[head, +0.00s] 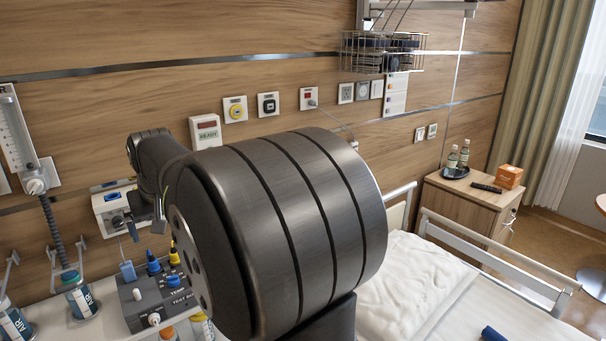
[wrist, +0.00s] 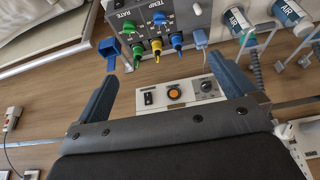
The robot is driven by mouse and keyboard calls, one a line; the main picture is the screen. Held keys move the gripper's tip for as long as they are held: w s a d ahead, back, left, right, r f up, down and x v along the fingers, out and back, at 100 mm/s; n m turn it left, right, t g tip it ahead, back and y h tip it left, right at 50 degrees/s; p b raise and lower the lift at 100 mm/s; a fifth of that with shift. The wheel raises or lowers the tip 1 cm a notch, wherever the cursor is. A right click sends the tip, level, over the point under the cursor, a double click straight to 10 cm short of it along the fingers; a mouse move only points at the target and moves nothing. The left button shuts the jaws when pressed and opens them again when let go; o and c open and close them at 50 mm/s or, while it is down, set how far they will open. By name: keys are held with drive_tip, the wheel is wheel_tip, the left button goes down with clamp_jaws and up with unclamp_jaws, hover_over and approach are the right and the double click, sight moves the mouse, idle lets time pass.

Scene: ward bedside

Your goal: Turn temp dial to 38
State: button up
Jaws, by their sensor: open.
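A grey box (wrist: 185,45) with labels RATE and TEMP shows at the top of the wrist view. The dial's reading is too small to tell. The box also shows in the head view (head: 133,311), partly hidden behind my arm. My gripper (wrist: 164,70) is open and empty, its two blue fingers wide apart, pointing towards the box's plug side and apart from the TEMP knob. My large arm link hides most of the gripper in the head view.
Green, yellow and blue plugs (wrist: 157,49) stick out of the box between it and the gripper. A wall unit (wrist: 188,95) with an orange knob lies between the fingers. Bottles (head: 82,300) stand left of the box. The bed (head: 415,283) is at the right.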

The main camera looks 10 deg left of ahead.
drive_tip(key=c, duration=1)
drive_tip(key=m+h, duration=0.1)
drive_tip(key=m, duration=0.2)
approach(172, 276)
drive_tip(key=shift+t, duration=0.3)
drive_tip(key=x, duration=0.8)
drive_tip(key=shift+s+f, duration=0.15)
drive_tip(key=shift+f, duration=0.2)
drive_tip(key=c, duration=1)
